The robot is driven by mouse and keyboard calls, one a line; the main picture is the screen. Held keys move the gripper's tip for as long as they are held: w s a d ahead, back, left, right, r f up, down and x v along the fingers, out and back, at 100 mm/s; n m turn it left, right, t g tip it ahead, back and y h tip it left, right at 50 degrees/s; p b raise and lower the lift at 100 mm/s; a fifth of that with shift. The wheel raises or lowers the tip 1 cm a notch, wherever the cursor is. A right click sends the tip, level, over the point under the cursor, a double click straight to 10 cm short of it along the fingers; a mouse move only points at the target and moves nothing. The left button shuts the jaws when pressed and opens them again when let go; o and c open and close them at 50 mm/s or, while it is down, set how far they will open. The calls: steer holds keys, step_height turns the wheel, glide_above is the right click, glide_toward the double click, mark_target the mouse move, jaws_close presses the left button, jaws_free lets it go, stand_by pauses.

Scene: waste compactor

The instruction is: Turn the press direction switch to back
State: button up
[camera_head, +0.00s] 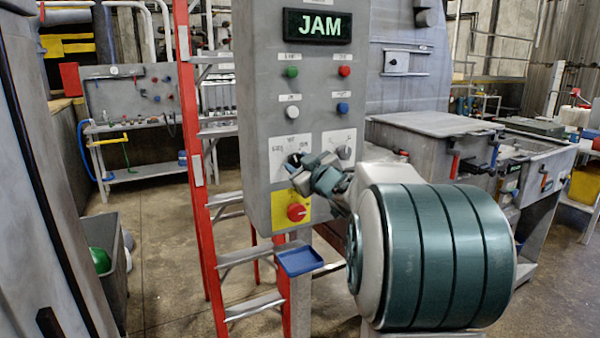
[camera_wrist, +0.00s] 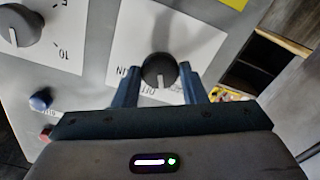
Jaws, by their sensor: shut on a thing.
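A grey control panel (camera_head: 262,100) stands upright in front of me. Its left dark rotary knob shows in the wrist view (camera_wrist: 160,69) on a white label plate (camera_wrist: 195,35); I take it to be the press direction switch. A pale pointer mark on the knob points down in that view, toward my gripper. Some printed letters show beside it, partly covered. My gripper (camera_wrist: 159,84) is shut on this knob, one finger on each side.
A second knob (camera_head: 343,152) with a numbered scale sits right of the gripped one. A red knob (camera_head: 296,212) on a yellow plate is just below. Coloured buttons and a display (camera_head: 318,26) reading JAM are above. A blue tray (camera_head: 299,261) is below the panel.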

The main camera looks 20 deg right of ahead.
steer(key=n+b, duration=0.2)
steer(key=n, duration=0.2)
steer(key=shift+f+n+b, duration=0.1)
steer(key=shift+n+b, duration=0.2)
steer(key=shift+b, duration=0.1)
stand_by(0.4)
steer(key=o, duration=1)
steer(key=shift+s, duration=0.15)
steer(key=s, duration=1.3)
steer(key=shift+s+d+b, duration=0.2)
steer(key=shift+s+b, duration=0.1)
steer(key=shift+b, duration=0.05)
